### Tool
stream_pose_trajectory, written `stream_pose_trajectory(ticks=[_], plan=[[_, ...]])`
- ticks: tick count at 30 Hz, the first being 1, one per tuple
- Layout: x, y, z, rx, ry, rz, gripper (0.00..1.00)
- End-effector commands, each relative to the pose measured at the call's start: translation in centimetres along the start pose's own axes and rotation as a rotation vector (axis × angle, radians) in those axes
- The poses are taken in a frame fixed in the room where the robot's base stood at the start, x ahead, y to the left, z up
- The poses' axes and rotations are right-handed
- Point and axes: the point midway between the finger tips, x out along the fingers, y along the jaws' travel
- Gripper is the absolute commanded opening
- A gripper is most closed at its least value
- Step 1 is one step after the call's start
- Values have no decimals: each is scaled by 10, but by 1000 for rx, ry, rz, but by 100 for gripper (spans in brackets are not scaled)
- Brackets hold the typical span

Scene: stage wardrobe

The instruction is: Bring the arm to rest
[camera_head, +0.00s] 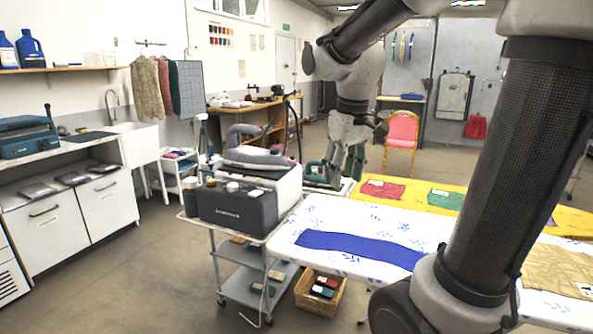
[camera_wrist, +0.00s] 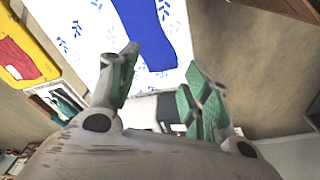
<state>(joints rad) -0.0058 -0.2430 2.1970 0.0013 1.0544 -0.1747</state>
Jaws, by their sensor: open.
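My gripper (camera_head: 345,163) hangs from my arm near the middle of the head view, above the far left end of the ironing board. In the wrist view my gripper (camera_wrist: 160,92) shows two green-padded fingers spread well apart, with nothing between them. My arm crosses the right side of the head view and bends down at the wrist. The ironing board (camera_head: 300,222) has a white cover with blue leaf prints. A blue cloth strip (camera_head: 360,247) lies flat on it and also shows in the wrist view (camera_wrist: 148,32).
A steam iron station (camera_head: 240,205) stands on a grey trolley close left of my gripper. A yellow table (camera_head: 410,199) with red cloth (camera_head: 383,189) and green cloth (camera_head: 445,200) lies behind the board. A pink chair (camera_head: 402,130) stands farther back. Open floor lies at left.

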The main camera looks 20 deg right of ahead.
Motion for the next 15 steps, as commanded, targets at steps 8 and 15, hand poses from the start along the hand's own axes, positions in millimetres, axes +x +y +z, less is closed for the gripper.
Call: stream_pose_trajectory(ticks=[8, 15], plan=[[14, -4, 22, 83, -10, -2, 49], [10, -16, 96, 172, 102, 9, 49]])
